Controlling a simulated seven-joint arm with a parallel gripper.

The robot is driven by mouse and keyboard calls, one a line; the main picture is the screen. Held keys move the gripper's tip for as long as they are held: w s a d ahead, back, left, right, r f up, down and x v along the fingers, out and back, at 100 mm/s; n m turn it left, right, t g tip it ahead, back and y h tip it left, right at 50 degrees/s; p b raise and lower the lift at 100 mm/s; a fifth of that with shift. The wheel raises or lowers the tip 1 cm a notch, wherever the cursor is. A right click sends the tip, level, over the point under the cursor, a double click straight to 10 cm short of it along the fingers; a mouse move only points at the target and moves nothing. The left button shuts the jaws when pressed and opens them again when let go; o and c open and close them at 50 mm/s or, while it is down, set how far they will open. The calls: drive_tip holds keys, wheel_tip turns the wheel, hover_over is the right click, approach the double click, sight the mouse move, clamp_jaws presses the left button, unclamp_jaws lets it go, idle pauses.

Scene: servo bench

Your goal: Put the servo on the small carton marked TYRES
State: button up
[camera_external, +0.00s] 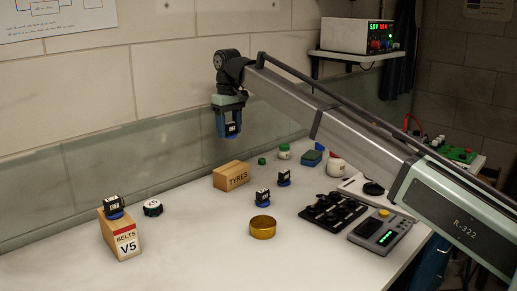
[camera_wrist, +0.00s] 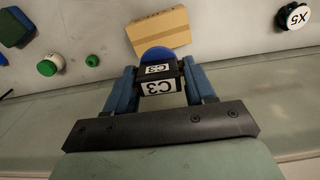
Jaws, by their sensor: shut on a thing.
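My gripper (camera_external: 228,124) is shut on a dark servo (camera_external: 232,129) and holds it in the air above the bench. In the wrist view my gripper (camera_wrist: 160,85) has the servo (camera_wrist: 160,72) between its blue fingers; the servo has white C3 labels and a blue round end. The small tan carton marked TYRES (camera_external: 231,176) lies on the bench below my gripper.
A BELTS carton (camera_external: 121,240) at left bears another dark servo (camera_external: 114,205). Two more servos (camera_external: 262,197) (camera_external: 284,178) stand right of the TYRES carton. A round black part (camera_external: 153,208), a brass ring (camera_external: 262,228) and a green-capped jar (camera_external: 284,151) stand nearby. The front left bench is clear.

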sight(230, 167)
drive_tip(key=shift+f, duration=4.95)
drive_tip(key=shift+f, duration=0.1)
drive_tip(key=o, duration=1)
drive_tip(key=shift+o, duration=0.2)
wheel_tip(230, 167, up, 12)
drive_tip(key=shift+r, duration=0.1)
